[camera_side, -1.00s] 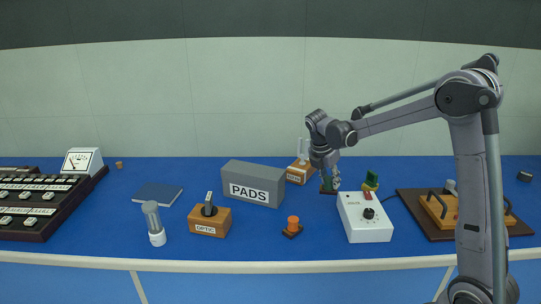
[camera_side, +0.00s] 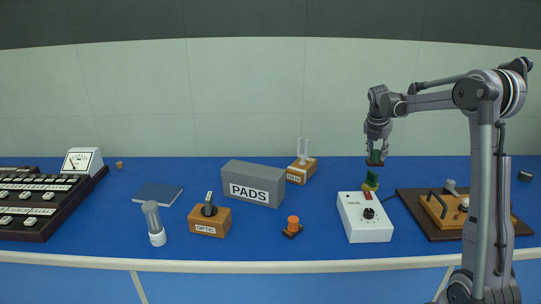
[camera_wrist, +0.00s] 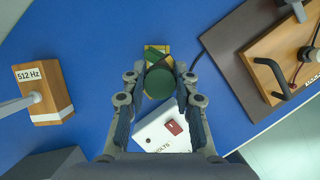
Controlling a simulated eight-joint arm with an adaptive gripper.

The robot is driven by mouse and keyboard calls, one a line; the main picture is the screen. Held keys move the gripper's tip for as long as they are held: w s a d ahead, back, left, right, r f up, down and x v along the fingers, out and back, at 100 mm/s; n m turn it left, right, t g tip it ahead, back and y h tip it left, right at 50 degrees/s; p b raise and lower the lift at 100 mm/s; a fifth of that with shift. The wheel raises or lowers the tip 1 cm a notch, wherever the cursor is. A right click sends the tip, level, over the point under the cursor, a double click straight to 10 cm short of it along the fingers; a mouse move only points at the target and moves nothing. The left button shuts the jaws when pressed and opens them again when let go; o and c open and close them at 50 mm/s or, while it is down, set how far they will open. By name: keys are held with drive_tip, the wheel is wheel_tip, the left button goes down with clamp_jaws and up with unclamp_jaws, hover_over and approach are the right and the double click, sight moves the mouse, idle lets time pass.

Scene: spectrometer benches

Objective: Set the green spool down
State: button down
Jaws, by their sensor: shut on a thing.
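My gripper (camera_side: 377,150) is shut on the green spool (camera_side: 376,157) and holds it in the air, above the back right part of the blue bench. In the wrist view that piece (camera_wrist: 157,53) is partly hidden by the spool.
A white box (camera_side: 364,218) with a red switch and black dial stands in front. Blue bench (camera_side: 335,170) is bare behind.

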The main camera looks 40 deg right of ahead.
drive_tip(key=shift+d, duration=0.7)
drive_tip(key=shift+w+f, duration=0.25)
drive_tip(key=w+a+f, duration=0.1)
drive_tip(key=w+f, duration=0.1)
drive_tip(key=w, duration=0.1)
drive_tip(key=w+a+f, duration=0.1)
drive_tip(key=w+f, duration=0.1)
drive_tip(key=w, duration=0.1)
drive_tip(key=w+a+f, duration=0.1)
drive_tip(key=w+f, duration=0.1)
drive_tip(key=w, duration=0.2)
drive_tip(key=shift+a+f, duration=0.2)
drive_tip(key=shift+a, duration=0.1)
drive_tip(key=shift+w+f, duration=0.1)
drive_tip(key=shift+f, duration=2)
drive_tip(key=shift+f, duration=0.15)
drive_tip(key=c, duration=1)
unclamp_jaws()
drive_tip(key=shift+c, duration=0.2)
